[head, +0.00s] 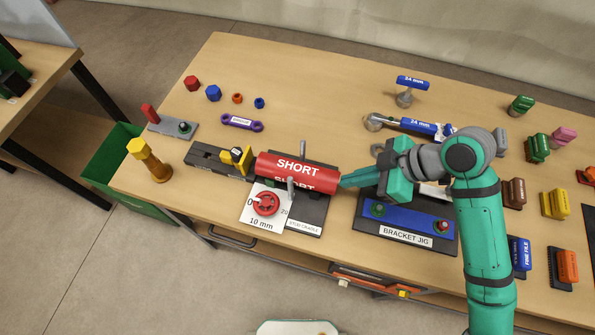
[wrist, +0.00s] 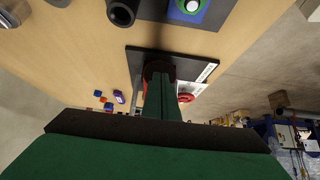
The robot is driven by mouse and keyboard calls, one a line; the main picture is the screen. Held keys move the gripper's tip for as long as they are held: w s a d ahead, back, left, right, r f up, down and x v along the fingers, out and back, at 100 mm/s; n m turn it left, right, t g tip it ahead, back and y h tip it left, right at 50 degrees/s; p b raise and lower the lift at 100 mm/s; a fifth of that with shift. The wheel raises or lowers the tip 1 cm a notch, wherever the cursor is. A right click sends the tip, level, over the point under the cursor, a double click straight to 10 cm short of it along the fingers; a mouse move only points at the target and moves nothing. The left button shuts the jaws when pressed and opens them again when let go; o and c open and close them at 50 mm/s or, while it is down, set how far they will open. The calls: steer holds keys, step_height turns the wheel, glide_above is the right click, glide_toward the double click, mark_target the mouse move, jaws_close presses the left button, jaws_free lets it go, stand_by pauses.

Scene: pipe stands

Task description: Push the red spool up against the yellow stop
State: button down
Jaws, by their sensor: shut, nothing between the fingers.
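The red spool (head: 297,172), marked SHORT, lies on its side on the dark stud cradle (head: 312,214), between upright grey pins. The yellow stop (head: 236,159) stands on a dark rail just left of the spool's left end; I cannot tell whether they touch. My gripper (head: 345,181) is shut and empty, its fingertips pointing left at the spool's right end, touching it or very close. In the wrist view my shut fingers (wrist: 163,98) reach to the spool's end (wrist: 158,68), which they partly hide.
A white card with a red dial (head: 266,204) lies in front of the spool. The bracket jig (head: 405,237) sits below my gripper. A wrench-like blue tool (head: 415,126) lies behind it. A yellow-topped post (head: 149,160) stands at the left table edge.

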mark_target(335, 177)
steer(key=shift+w+a, duration=0.25)
steer(key=shift+a, duration=0.5)
steer(key=shift+w+a, duration=0.2)
steer(key=shift+a, duration=0.55)
stand_by(1.5)
steer(key=shift+s+d, duration=0.2)
steer(key=shift+d, duration=0.35)
steer(key=shift+s+d, duration=0.15)
steer(key=shift+d, duration=0.35)
steer(key=shift+r, duration=3)
steer(key=v, duration=1)
steer(key=shift+d+r, duration=0.2)
steer(key=shift+r, duration=0.15)
steer(key=shift+s, duration=0.1)
